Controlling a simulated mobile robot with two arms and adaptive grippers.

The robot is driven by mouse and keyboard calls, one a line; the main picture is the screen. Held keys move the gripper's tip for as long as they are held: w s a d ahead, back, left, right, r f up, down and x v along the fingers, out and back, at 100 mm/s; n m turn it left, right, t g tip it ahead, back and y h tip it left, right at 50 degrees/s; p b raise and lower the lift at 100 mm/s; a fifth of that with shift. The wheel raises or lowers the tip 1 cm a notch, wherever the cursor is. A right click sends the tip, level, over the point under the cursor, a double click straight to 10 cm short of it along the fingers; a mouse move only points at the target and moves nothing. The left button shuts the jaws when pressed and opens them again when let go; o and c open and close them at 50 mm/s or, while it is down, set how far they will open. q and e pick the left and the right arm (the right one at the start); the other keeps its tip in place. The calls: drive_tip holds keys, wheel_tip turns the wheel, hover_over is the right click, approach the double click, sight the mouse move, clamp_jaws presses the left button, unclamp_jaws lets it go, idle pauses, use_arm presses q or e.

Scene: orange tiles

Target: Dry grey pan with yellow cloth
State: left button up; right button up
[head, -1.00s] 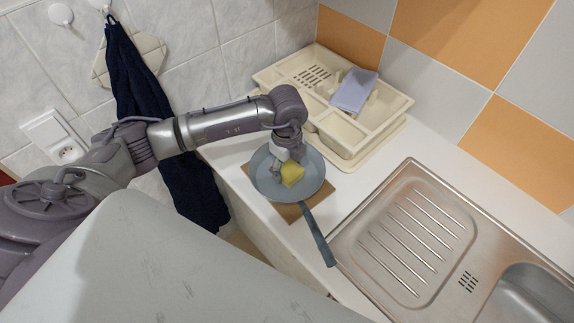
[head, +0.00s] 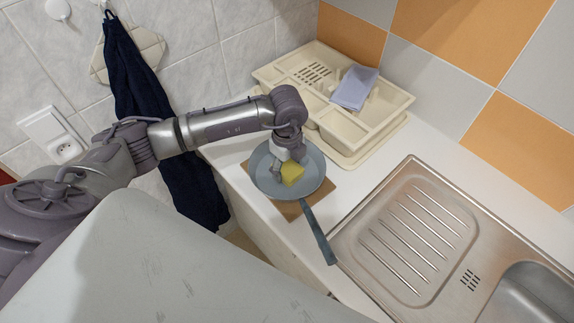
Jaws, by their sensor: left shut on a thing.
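The grey pan (head: 313,180) lies on a brown board (head: 290,211) on the white counter, its handle pointing toward the lower right. The yellow cloth (head: 292,173) is a small folded piece over the inside of the pan. My left gripper (head: 285,164) points down over the pan, shut on the yellow cloth. The fingers are partly hidden by the wrist, and I cannot tell how firmly the cloth touches the pan. My right gripper is not in view.
A cream dish rack (head: 380,129) with a lilac cloth (head: 355,88) stands behind the pan. A steel sink with a ribbed drainer (head: 415,240) is at the right. A dark blue towel (head: 140,80) hangs on the left wall. Clear counter lies between pan and sink.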

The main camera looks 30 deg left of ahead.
sight(298, 184)
use_arm(q)
drive_tip(key=shift+s+d+r+p, duration=0.1)
drive_tip(key=shift+s+d+p, duration=0.25)
drive_tip(key=shift+d, duration=0.7)
drive_tip(key=shift+s+d+r+p, duration=0.1)
drive_tip(key=shift+s+d, duration=0.3)
drive_tip(key=shift+d, duration=0.65)
drive_tip(key=shift+f, duration=0.1)
drive_tip(key=shift+a, duration=0.1)
drive_tip(key=shift+w+a, duration=0.3)
drive_tip(key=shift+a, duration=0.3)
drive_tip(key=shift+w+a+f+b, duration=0.1)
drive_tip(key=shift+w+a+b, duration=0.3)
drive_tip(key=shift+a, duration=0.75)
drive_tip(key=shift+w+a+r+b, duration=0.1)
drive_tip(key=shift+w+a+b, duration=0.25)
drive_tip(key=shift+a, duration=0.8)
drive_tip(key=shift+w+a+f+b, duration=0.1)
drive_tip(key=shift+w+a+b, duration=0.3)
drive_tip(key=shift+a, duration=0.75)
drive_tip(key=shift+d, duration=0.1)
